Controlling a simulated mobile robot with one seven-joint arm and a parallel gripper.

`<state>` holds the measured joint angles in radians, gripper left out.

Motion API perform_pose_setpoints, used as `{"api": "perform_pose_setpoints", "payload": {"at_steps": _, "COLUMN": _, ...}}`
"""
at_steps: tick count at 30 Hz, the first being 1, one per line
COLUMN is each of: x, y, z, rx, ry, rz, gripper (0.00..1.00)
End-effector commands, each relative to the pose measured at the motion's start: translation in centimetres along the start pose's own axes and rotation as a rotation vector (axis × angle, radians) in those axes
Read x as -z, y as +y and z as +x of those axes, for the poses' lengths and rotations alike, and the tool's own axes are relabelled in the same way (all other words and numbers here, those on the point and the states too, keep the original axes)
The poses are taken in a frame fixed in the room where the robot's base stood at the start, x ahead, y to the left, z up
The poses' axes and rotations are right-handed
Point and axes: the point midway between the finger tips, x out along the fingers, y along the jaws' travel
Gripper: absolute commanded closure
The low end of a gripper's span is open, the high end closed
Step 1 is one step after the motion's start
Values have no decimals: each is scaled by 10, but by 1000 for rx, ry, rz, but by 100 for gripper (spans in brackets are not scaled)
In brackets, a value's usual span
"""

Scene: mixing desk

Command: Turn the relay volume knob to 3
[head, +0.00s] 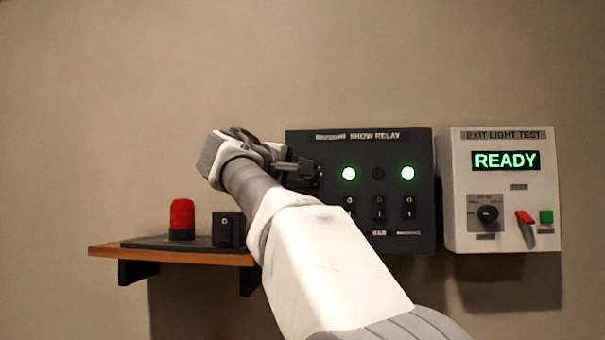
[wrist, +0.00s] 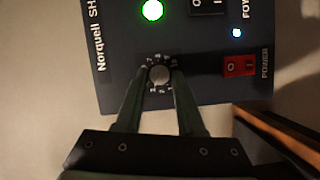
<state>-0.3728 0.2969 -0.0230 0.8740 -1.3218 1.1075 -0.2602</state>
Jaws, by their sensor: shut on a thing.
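The panel has lit green lamps (head: 348,174), a row of switches (head: 379,208) and a red power switch (wrist: 239,66). The exit light test box (head: 455,200) is close on the right. A wooden shelf (head: 190,255) holds a red-topped object (head: 181,217) and a black box (head: 225,230).

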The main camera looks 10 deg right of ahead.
Motion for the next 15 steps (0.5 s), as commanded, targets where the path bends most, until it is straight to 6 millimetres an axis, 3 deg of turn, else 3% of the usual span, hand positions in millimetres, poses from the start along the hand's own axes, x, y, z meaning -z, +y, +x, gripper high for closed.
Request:
{"api": "perform_pose_setpoints", "payload": {"at_steps": 1, "x": 0, "y": 1, "z": 0, "rx": -2, "ry": 0, "rz": 0, "gripper": 57}}
{"api": "perform_pose_setpoints", "payload": {"at_steps": 5, "x": 0, "y": 1, "z": 0, "rx": -2, "ry": 0, "rz": 0, "gripper": 33}}
{"api": "perform_pose_setpoints", "payload": {"at_steps": 15, "x": 0, "y": 0, "z": -2, "rx": -1, "ry": 1, "rz": 0, "gripper": 32}}
